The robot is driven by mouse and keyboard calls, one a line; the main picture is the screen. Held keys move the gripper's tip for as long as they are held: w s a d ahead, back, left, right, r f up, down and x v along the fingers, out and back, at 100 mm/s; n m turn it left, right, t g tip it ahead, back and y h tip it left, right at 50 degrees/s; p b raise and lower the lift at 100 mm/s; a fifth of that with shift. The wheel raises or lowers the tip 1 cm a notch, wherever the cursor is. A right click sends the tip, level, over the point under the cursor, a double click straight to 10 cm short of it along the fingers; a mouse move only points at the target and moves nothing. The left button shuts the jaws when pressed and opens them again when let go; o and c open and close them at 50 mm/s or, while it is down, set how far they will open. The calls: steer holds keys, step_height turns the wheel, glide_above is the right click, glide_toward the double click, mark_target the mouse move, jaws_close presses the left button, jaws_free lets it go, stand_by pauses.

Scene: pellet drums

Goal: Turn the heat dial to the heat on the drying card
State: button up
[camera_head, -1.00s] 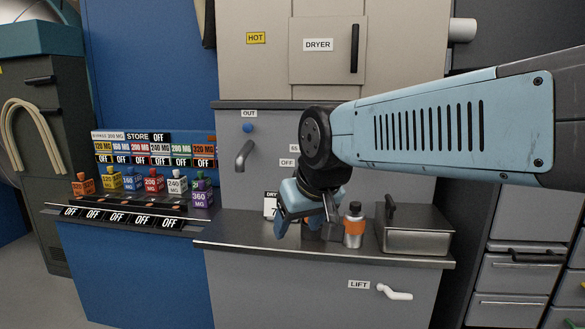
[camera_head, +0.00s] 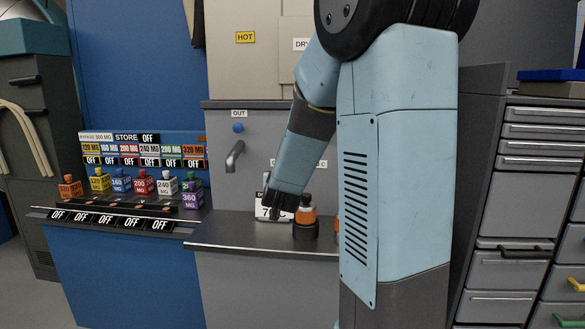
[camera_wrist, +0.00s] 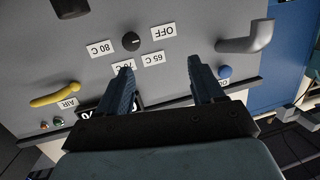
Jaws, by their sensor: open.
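The heat dial (camera_wrist: 131,41) is a small black round knob on the grey panel in the upside-down wrist view. Labels around it read OFF, 65 C, 80 C and one partly covered, seemingly 70 C. The drying card (camera_head: 265,208) stands on the ledge, partly covered by my gripper (camera_head: 276,212); a 7 shows, and the rest is hidden. In the wrist view my gripper (camera_wrist: 159,66) is open and empty, its fingers apart, with the dial beyond the left fingertip.
A grey spout (camera_wrist: 245,38) and blue button (camera_wrist: 225,72) lie right of the dial in the wrist view; a yellow AIR handle (camera_wrist: 60,94) is left. An orange bottle (camera_head: 306,214) stands beside the card. Small coloured containers (camera_head: 142,185) line the store shelf at left.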

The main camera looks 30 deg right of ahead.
steer(key=w+d+f+m+h, duration=0.1)
steer(key=w+d+f+h, duration=0.1)
steer(key=w+d, duration=1)
steer(key=shift+w+d+m+h, duration=0.15)
steer(key=shift+w+m+h, duration=0.15)
steer(key=shift+h, duration=0.4)
steer(key=shift+c, duration=0.2)
